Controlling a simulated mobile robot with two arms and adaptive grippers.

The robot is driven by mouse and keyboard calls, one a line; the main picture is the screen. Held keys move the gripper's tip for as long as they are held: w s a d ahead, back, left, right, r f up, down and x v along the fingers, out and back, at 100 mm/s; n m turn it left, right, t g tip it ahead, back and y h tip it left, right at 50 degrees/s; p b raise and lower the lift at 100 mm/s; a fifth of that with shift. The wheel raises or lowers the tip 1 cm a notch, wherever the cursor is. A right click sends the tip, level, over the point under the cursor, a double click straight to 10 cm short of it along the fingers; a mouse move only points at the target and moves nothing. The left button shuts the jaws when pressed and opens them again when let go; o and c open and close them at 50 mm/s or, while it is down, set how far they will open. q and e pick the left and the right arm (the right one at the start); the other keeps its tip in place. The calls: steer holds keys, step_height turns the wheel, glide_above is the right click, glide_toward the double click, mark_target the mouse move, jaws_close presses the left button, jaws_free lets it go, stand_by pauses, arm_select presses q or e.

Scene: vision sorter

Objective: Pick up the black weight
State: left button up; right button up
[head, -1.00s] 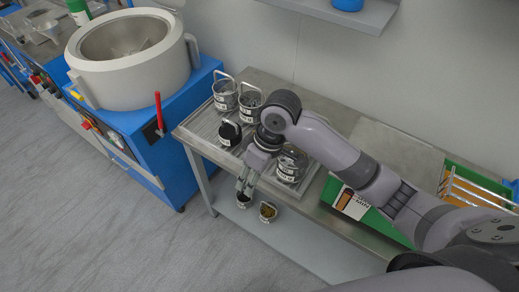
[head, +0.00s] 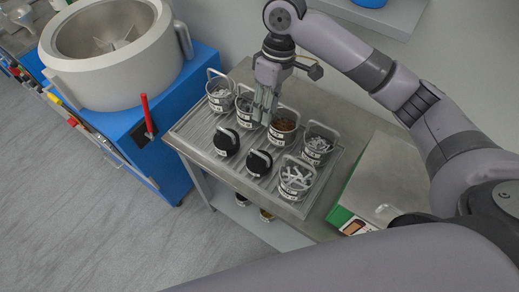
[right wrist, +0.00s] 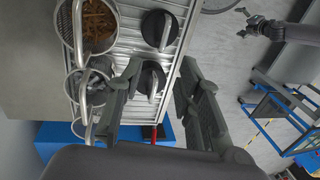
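Two black weights with handles on top stand on the grooved tray (head: 190,130): one at the left (head: 227,141) and one nearer its middle (head: 259,163). In the right wrist view they are an upper one (right wrist: 159,28) and a lower one (right wrist: 150,78). My right gripper (head: 263,112) points down above the tray, behind the weights in the head view. Its fingers (right wrist: 160,68) are apart and empty, with the lower weight seen between them. My left gripper (right wrist: 248,20) seems to show small at the top right of the right wrist view; its fingers are unclear.
Several wire-handled baskets share the tray, including one with brown contents (head: 283,130) and one with pale pieces (head: 297,177). A blue machine with a white bowl (head: 70,80) stands left. A scale (head: 365,180) lies right. Two containers sit on the lower shelf.

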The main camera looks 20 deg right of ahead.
steer(key=p, duration=0.1)
glide_above(260, 154)
steer(key=w+d, duration=0.1)
steer(key=d, duration=0.1)
step_height(260, 154, down, 7)
steer(key=f, duration=0.2)
steer(key=shift+a+f+p, duration=0.35)
steer(key=shift+a, duration=0.05)
steer(key=shift+a+f, duration=0.1)
steer(key=shift+f, duration=0.35)
steer(key=shift+s+a+f+p, duration=0.1)
steer(key=shift+s+f+p, duration=0.05)
steer(key=shift+f+p, duration=0.2)
steer(key=f, duration=0.2)
steer(key=f+p, duration=0.1)
steer(key=shift+s+a+f, duration=0.25)
steer(key=shift+a+f, duration=0.15)
steer(key=shift+f, duration=0.3)
arm_select(q)
steer(key=shift+g, duration=0.3)
steer(key=shift+s+a+r, duration=0.15)
steer(key=shift+s+r, duration=0.75)
steer(key=shift+s, duration=0.1)
steer(key=shift+s+a+r, duration=0.15)
steer(key=shift+s+r, duration=0.7)
steer(key=shift+s, duration=0.15)
arm_select(e)
jaws_close()
steer(key=shift+r, duration=0.1)
